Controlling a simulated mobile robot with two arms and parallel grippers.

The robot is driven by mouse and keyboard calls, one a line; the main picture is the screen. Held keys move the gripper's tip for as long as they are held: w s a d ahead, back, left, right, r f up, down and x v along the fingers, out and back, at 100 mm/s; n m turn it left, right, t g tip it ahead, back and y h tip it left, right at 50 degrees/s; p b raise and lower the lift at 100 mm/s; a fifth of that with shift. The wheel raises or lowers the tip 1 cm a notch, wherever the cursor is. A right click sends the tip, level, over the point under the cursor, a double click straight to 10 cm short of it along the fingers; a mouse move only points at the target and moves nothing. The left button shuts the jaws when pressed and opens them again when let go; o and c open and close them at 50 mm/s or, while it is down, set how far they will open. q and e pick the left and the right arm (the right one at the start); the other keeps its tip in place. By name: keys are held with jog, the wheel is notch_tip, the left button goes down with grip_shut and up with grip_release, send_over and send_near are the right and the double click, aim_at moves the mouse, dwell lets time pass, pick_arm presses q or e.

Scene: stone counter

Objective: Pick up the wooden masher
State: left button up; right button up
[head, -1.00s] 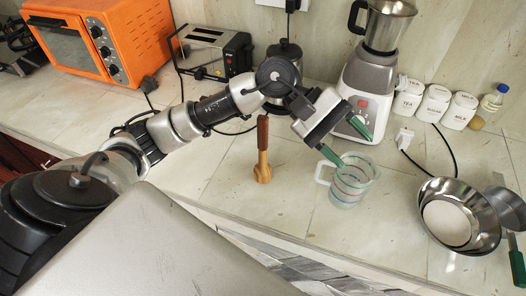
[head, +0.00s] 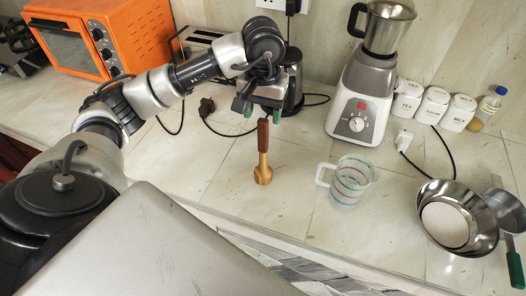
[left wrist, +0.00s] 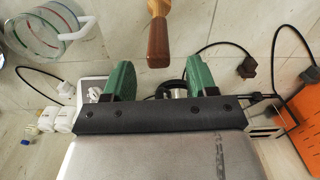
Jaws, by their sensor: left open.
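The wooden masher (head: 263,165) stands upright on the counter in the middle of the head view, dark handle up and lighter head down. In the left wrist view its dark handle (left wrist: 158,42) shows at the top, just beyond and between the fingers. My left gripper (head: 262,112) is just above and behind the handle top in the head view. Its green fingers (left wrist: 158,80) are spread open with nothing between them. I cannot tell whether it touches the handle. My right gripper is not in view.
A measuring cup (head: 349,185) stands right of the masher, with a metal bowl (head: 480,226) farther right. Behind are a blender (head: 362,100), a dark kettle (head: 293,80), a toaster (head: 190,42) and an orange oven (head: 140,25). The counter (head: 215,165) around the masher is clear.

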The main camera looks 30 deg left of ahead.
aim_at(263, 120)
pick_arm(q)
jog(key=shift+s+d+f+p, duration=0.1)
jog(key=shift+f+p, duration=0.45)
notch_tip(263, 120, down, 3)
jog(key=shift+f+p, duration=0.2)
jog(key=shift+p, duration=0.6)
jog(key=shift+f, duration=0.45)
jog(key=shift+c, duration=0.3)
jog(key=c, duration=0.9)
